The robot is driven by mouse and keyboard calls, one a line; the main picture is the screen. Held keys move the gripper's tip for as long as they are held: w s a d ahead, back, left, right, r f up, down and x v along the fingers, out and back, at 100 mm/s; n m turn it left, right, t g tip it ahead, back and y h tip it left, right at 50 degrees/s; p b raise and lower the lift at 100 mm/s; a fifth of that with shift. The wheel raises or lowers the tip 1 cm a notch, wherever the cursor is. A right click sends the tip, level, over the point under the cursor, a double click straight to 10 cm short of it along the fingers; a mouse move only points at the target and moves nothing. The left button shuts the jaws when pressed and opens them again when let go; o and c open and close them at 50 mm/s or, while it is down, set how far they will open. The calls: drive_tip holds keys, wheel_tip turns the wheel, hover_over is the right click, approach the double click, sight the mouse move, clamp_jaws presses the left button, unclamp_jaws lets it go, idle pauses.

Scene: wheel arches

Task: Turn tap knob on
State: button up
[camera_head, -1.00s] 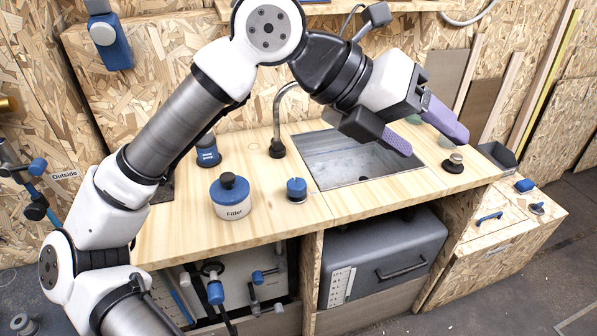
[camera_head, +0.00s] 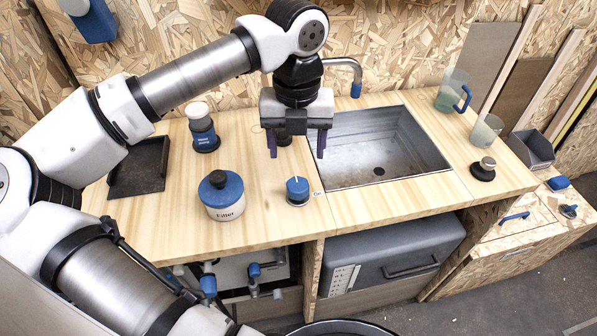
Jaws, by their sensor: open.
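The tap knob (camera_head: 298,190) is a short blue cylinder with a white mark on top. It stands on the wooden counter in front of the sink's left edge, beside a small label. My gripper (camera_head: 297,154) is open and empty, pointing down above and slightly behind the knob in the picture, with its two purple fingers apart. The fingers appear clear of the knob. The tap spout (camera_head: 345,62) curves out behind my gripper, ending in a blue tip over the sink. Its base is partly hidden by my gripper.
A white and blue filler jar (camera_head: 222,196) stands left of the knob. The metal sink (camera_head: 390,170) is to the right, with a dark-based knob (camera_head: 484,168) and cups beyond.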

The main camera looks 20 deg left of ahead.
sight(298, 183)
wheel_tip(298, 183, down, 9)
drive_tip(key=shift+w+d+f+p, duration=0.1)
drive_tip(key=shift+f+p, duration=0.05)
drive_tip(key=shift+p, duration=0.75)
drive_tip(key=c, duration=1)
